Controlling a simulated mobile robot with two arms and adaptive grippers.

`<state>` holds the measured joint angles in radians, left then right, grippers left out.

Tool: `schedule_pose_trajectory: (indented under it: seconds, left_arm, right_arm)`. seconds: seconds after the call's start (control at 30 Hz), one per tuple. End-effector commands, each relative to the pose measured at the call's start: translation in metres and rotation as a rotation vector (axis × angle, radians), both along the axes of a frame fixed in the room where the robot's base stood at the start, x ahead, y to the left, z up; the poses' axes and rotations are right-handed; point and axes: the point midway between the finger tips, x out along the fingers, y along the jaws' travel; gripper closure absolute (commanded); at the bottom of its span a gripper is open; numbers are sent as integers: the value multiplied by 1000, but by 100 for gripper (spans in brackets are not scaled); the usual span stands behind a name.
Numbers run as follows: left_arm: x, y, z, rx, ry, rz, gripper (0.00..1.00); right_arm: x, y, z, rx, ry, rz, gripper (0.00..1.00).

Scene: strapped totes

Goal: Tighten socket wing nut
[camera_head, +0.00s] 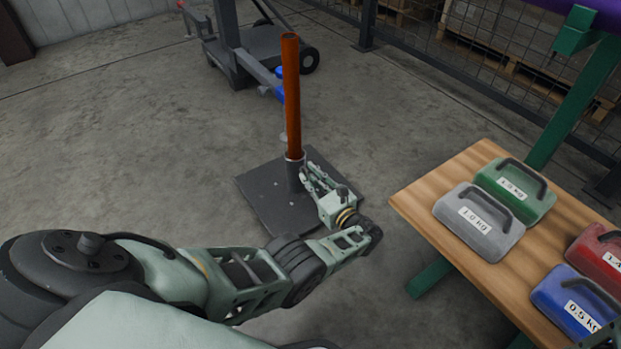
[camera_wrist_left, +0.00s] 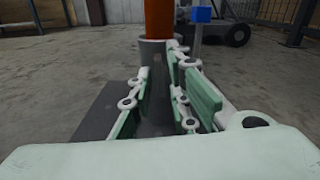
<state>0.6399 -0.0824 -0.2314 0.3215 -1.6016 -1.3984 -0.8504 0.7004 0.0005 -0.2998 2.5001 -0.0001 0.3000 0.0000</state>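An orange-brown pole (camera_head: 291,95) stands upright in a grey socket (camera_head: 294,176) on a dark square base plate (camera_head: 264,196) on the floor. The pole (camera_wrist_left: 158,20) and socket (camera_wrist_left: 154,75) also show in the left wrist view. My left gripper (camera_head: 308,176) is at the right side of the socket, low over the plate. In the wrist view its fingers (camera_wrist_left: 155,108) are spread, with the socket showing between and beyond them; I cannot tell whether they touch it. I cannot make out the wing nut clearly.
A wooden table (camera_head: 440,187) at the right holds grey (camera_head: 480,222), green (camera_head: 516,188), red (camera_head: 600,252) and blue (camera_head: 575,300) labelled weights. A wheeled cart (camera_head: 260,55) stands behind the pole. A mesh fence (camera_head: 450,60) runs at the back. Floor left of the plate is clear.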

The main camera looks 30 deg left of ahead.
Motion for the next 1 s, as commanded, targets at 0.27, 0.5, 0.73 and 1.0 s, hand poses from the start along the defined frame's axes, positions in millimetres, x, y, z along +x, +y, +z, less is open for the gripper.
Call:
schedule_pose_trajectory:
  seconds: [0.27, 0.5, 0.73, 1.0]
  left_arm:
    - [0, 0, 0, 1, -1, 0, 75]
    - [-5, -11, -1, 0, -2, -1, 75]
    - [-19, -46, -1, -2, 0, -1, 75]
    - [-29, -69, 0, 0, -1, 0, 75]
  right_arm:
    - [0, 0, 0, 0, 0, 0, 75]
    - [1, 0, 0, 1, 4, 1, 75]
    - [1, 0, 0, 0, 1, 1, 75]
    - [0, 0, 0, 0, 0, 0, 75]
